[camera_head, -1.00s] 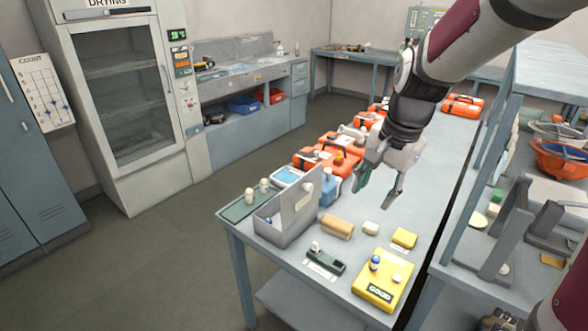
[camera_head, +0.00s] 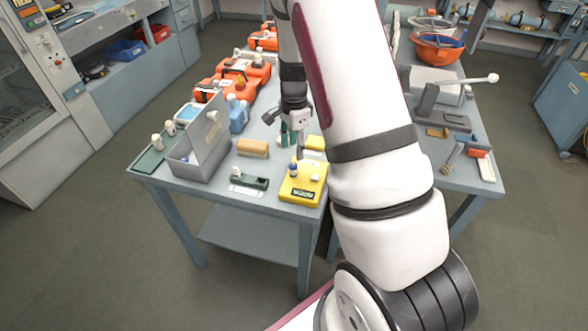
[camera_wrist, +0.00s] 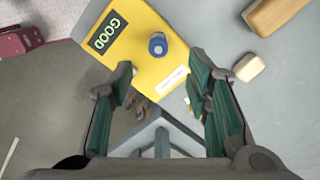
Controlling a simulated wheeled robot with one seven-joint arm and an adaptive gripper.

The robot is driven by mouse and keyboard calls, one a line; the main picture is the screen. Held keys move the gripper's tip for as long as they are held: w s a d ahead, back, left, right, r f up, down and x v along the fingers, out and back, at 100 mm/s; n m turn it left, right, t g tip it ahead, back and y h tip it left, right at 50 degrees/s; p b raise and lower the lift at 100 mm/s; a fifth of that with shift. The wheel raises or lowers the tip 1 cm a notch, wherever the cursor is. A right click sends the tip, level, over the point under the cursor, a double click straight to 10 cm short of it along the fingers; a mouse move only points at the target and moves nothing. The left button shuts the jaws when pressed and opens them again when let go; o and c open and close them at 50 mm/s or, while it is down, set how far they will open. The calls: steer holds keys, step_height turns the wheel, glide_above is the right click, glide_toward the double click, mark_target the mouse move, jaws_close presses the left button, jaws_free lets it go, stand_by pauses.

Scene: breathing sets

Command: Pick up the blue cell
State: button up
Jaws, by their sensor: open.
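The blue cell (camera_head: 293,169) stands upright on the yellow box (camera_head: 306,184) near the front of the table. In the wrist view the blue cell (camera_wrist: 158,44) is seen from above, on the yellow box (camera_wrist: 160,75) beside its dark GOOD label. My gripper (camera_head: 290,138) is behind and above the box in the head view, pointing down. In the wrist view my gripper (camera_wrist: 163,88) has its green-padded fingers wide apart with nothing between them. The blue cell lies beyond the fingertips, apart from both.
A dark green holder (camera_head: 255,182) with a pale cell, a tan block (camera_head: 252,148) and a grey bin (camera_head: 187,175) with a tall panel stand left of the box. Orange cases (camera_head: 232,82) line the table's back.

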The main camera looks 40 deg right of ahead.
mark_target(293, 164)
step_height(293, 164, down, 2)
steer(key=shift+f, duration=0.15)
steer(key=f+p, duration=0.1)
steer(key=f, duration=0.3)
steer(key=shift+s+a+f+p, duration=0.15)
steer(key=shift+a+f+p, duration=0.05)
steer(key=shift+p, duration=0.2)
steer(key=shift+f, duration=0.35)
jaws_close()
